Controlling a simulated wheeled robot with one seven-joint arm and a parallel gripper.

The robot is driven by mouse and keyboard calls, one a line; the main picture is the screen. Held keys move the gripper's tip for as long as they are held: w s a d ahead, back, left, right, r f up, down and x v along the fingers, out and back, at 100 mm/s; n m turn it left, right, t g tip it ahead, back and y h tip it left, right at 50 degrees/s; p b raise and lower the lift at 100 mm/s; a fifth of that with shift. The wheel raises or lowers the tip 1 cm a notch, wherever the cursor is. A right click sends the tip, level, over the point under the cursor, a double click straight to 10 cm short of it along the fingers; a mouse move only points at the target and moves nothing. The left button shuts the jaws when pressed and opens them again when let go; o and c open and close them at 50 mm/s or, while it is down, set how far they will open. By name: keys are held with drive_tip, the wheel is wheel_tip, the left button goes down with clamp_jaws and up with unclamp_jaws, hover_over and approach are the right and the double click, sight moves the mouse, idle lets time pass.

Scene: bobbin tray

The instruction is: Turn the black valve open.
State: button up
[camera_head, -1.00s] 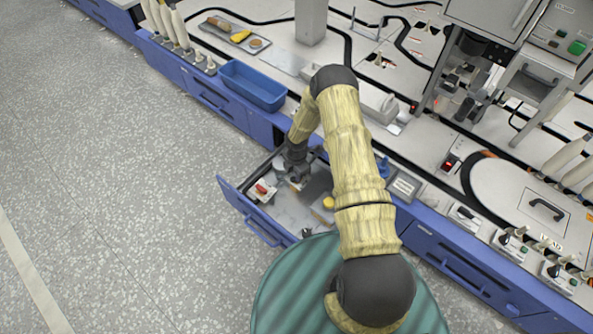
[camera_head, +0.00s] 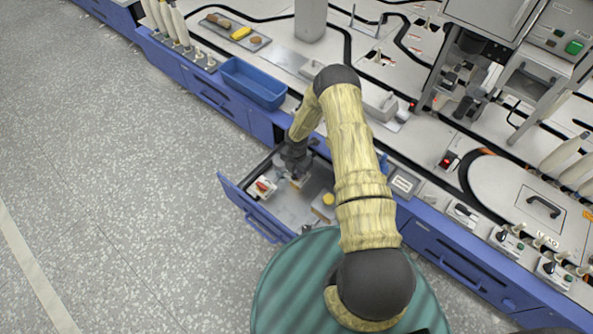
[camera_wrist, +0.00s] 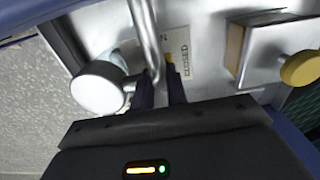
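My gripper (camera_head: 297,166) reaches down into the open drawer (camera_head: 285,213) in the head view. In the wrist view its two dark fingers (camera_wrist: 161,88) are a little apart, at the lower end of a bent chrome bar (camera_wrist: 146,35). Whether they grip the bar is not clear. Beyond the fingertips is a pale plate with a label reading CLOSED (camera_wrist: 184,56) and a small yellow-orange piece. A round whitish knob (camera_wrist: 98,88) is left of the fingers. I cannot pick out a black valve with certainty; a small dark thing (camera_head: 306,229) is at the drawer's front right.
A white block with a red part (camera_head: 262,187) lies at the drawer's left. A box with a yellow knob (camera_wrist: 299,69) is right of my fingers in the wrist view. A blue bin (camera_head: 252,84) stands on the bench behind. The floor at left is clear.

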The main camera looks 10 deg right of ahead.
drive_tip(key=o, duration=0.4)
drive_tip(key=shift+o, duration=0.2)
wheel_tip(320, 180, up, 17)
drive_tip(key=p, duration=0.6)
drive_tip(key=shift+r, duration=0.2)
